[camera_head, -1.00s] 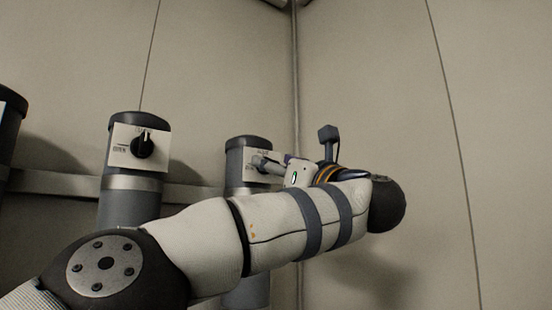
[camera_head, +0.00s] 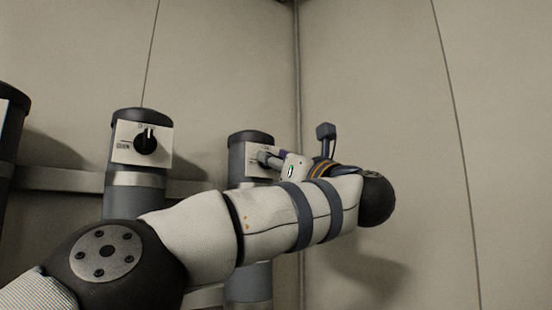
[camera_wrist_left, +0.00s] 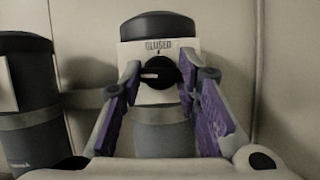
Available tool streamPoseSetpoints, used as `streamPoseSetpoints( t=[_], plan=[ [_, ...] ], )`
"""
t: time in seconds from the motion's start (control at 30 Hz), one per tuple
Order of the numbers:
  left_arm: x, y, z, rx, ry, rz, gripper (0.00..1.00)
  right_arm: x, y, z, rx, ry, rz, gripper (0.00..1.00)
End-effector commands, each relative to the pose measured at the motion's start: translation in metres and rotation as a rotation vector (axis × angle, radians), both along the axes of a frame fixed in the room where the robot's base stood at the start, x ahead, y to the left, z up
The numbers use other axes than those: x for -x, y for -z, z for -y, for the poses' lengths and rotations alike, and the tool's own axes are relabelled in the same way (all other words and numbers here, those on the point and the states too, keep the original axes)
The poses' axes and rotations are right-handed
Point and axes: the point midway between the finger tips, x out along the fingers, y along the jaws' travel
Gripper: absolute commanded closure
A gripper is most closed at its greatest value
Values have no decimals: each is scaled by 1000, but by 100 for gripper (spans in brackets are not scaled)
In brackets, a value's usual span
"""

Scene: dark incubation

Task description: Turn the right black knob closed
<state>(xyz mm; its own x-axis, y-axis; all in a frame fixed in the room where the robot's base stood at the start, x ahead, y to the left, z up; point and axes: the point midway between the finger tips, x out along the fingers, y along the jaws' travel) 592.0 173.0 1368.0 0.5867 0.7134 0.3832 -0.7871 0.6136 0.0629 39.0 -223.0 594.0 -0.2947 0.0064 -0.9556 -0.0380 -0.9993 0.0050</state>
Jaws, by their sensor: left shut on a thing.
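The right black knob (camera_wrist_left: 160,73) is on a white plate (camera_wrist_left: 128,53) on a grey cylindrical post, seen in the left wrist view. The plate reads "CLOSED" above the knob. The knob's white mark lies roughly level, toward its left side. My left gripper (camera_wrist_left: 160,76), with purple-padded fingers, is shut on the knob, one finger at each side. In the head view my left gripper (camera_head: 266,158) reaches the plate of the right post (camera_head: 250,139) and hides most of the knob. My right gripper is not in view.
Another post with a black knob (camera_head: 145,142) on a white plate stands to the left, its white mark pointing up. A third post (camera_head: 12,115) is at the far left edge. A rail (camera_head: 60,182) runs behind the posts. Pale walls meet close to the right post.

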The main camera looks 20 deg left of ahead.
Motion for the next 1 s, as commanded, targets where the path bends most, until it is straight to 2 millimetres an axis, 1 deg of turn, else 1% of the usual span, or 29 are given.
streamPoseSetpoints(
  t=[0.03,0.23,0.5,0.7,1.0],
  plan=[
    [3,-5,0,-15,0,-14,98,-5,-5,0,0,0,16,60],
    [7,-10,-1,-109,0,-130,98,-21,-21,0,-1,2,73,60],
    [9,-10,-1,-266,-1,-332,98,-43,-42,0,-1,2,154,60],
    [6,-7,-2,-384,-1,-485,98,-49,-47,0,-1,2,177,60],
    [5,-5,-2,-558,0,-712,98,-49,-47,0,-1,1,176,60]
  ],
)
